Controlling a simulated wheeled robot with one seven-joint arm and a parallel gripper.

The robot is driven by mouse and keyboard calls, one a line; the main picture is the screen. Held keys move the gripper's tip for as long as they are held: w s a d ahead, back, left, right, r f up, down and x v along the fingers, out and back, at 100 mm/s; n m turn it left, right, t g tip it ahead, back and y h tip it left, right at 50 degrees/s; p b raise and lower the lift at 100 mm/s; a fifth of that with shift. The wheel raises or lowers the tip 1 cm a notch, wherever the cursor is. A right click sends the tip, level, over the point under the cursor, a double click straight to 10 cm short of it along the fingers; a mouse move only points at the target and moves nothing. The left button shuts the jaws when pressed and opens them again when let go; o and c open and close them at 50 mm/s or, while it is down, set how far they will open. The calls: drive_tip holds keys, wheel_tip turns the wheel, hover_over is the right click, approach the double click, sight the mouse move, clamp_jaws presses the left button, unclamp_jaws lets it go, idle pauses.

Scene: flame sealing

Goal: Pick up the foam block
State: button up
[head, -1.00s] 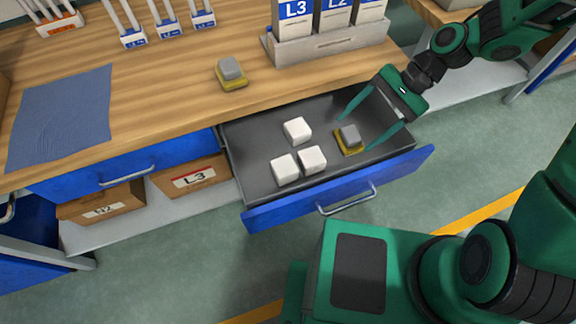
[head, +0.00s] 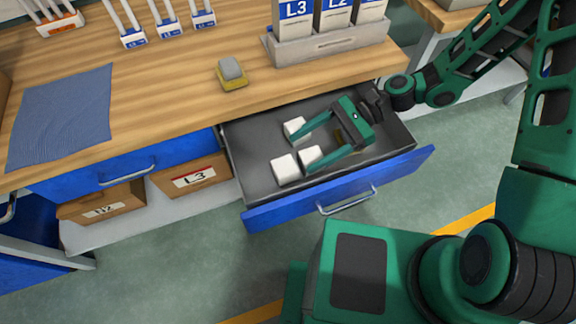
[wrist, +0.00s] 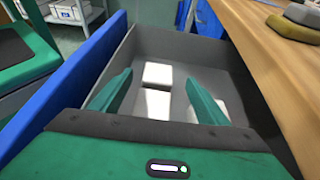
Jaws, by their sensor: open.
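Three white blocks lie in the open drawer. One (head: 311,157) lies between the fingers as seen from the head, partly covered by the lower finger. A second (head: 284,168) lies beyond the fingertips, nearer the drawer front. The third (head: 294,128) is by the upper fingertip. The wrist view shows the near block (wrist: 153,103), the far block (wrist: 157,75) and the third (wrist: 210,106) partly behind the right finger. My gripper (head: 307,153) is open and empty, over the drawer. I cannot tell its height above the blocks.
The grey drawer (head: 255,160) has a blue front (head: 290,207) and raised walls. Another grey-and-yellow block (head: 231,72) sits on the wooden worktop (head: 180,85). A holder (head: 330,46) with labelled boxes stands behind the drawer. A blue cloth (head: 62,115) lies left.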

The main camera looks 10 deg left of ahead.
sight(283, 165)
drive_tip(key=shift+f+x, duration=0.2)
drive_tip(key=shift+x, duration=3)
drive_tip(key=shift+c, duration=0.6)
drive_tip(key=c, duration=1)
